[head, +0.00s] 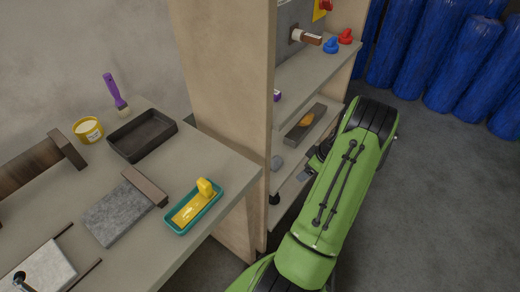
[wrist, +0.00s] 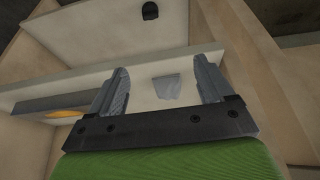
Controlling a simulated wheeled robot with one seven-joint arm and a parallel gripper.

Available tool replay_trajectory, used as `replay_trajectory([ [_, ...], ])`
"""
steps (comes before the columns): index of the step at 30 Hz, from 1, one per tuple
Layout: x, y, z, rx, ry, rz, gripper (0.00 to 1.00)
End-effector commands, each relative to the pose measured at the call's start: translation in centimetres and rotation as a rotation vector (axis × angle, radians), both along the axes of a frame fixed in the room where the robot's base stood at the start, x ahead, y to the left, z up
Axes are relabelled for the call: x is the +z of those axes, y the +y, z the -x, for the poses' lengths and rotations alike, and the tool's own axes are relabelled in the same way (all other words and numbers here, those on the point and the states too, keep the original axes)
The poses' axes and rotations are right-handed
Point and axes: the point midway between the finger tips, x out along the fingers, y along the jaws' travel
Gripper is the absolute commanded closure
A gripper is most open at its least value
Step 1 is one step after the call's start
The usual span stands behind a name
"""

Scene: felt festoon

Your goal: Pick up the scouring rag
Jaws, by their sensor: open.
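A small grey piece, which looks like the scouring rag (head: 277,163), lies on a lower shelf of the wooden shelf unit. In the wrist view the grey rag (wrist: 167,87) shows as a flat, uneven patch between my fingers in the picture, beyond them. My gripper (head: 306,172) reaches into the shelf unit from the right. In the wrist view my gripper (wrist: 161,68) has its two grey fingers wide apart with nothing between them. The rag looks apart from the fingers, though the exact distance is hard to tell.
A grey tray (head: 304,124) with an orange item stands near my gripper; the tray (wrist: 45,103) is at left in the wrist view. A small black object (head: 275,198) is near the rag. Shelf boards and the side panel (head: 215,90) limit room.

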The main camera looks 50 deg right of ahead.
Motion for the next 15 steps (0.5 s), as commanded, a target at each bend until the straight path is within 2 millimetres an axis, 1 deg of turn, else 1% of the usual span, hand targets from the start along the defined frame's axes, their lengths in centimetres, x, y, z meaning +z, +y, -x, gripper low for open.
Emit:
replay_trajectory([
  [1,-0.5,-0.2,0.3,-0.002,-0.003,0.0,0.19],
  [2,-0.6,-0.2,0.2,-0.001,-0.005,0.0,0.19],
  [4,-0.7,-0.2,-0.6,0.001,-0.006,0.001,0.19],
  [5,-0.7,-0.1,-1.2,0.002,-0.006,0.001,0.19],
  [9,-0.7,0.3,-4.8,0.003,-0.007,0.002,0.19],
  [12,-0.7,0.5,-6.8,0.001,-0.005,0.001,0.19],
  [15,-0.7,0.5,-7.9,0.0,-0.004,0.001,0.19],
])
